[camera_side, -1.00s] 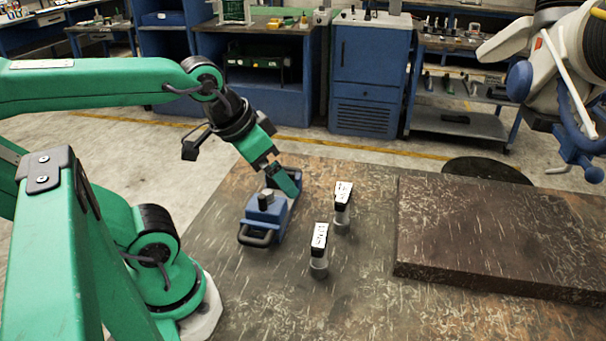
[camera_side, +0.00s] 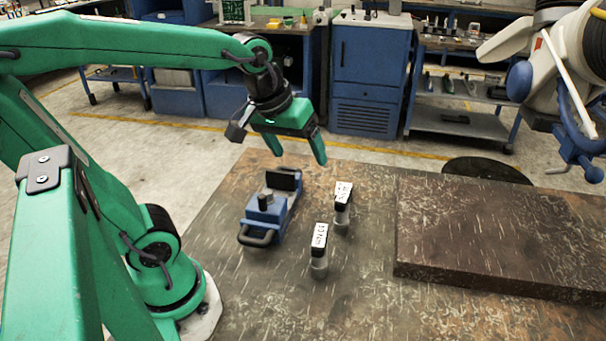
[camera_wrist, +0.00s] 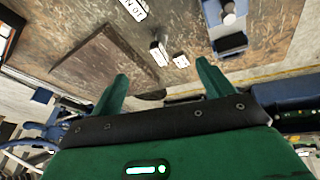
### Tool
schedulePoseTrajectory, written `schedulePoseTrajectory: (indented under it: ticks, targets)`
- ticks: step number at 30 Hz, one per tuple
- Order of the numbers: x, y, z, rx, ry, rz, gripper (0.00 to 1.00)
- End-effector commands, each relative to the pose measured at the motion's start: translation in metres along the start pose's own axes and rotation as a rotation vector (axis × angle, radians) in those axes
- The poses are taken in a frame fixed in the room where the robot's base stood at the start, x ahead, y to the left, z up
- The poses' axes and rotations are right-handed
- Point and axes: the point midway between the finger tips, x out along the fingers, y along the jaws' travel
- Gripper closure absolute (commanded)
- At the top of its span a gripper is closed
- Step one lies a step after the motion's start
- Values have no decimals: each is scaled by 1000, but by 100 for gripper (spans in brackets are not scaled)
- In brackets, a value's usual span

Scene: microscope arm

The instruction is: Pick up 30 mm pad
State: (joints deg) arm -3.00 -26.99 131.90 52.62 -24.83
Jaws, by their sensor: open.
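Two small pieces with dark bodies, white labelled faces and pale round feet stand on the worktable. The nearer one (camera_side: 319,240) is toward the front, and the farther one (camera_side: 342,200) is behind it to the right. I cannot read either label well enough to tell which is the 30 mm pad. White labels also show in the wrist view, one at the top edge (camera_wrist: 133,9) and one between my fingers (camera_wrist: 181,61). My gripper (camera_side: 298,157) is open and empty, raised above the table's back edge, up and left of both pieces. Its two fingers also show in the wrist view (camera_wrist: 163,70).
A blue device (camera_side: 268,214) with a front handle and black knob sits left of the pieces. A thick raised slab (camera_side: 490,235) fills the table's right side. A white and blue machine (camera_side: 560,80) hangs at the upper right. The table front is clear.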

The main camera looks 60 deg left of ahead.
Motion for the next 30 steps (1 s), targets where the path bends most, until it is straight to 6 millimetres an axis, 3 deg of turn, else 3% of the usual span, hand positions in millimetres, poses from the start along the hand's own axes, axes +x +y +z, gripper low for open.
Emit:
schedulePoseTrajectory:
  ticks: [14,30]
  targets:
    - [53,8,-79,-632,-87,-106,20]
    - [153,-8,-148,-1345,-118,-280,20]
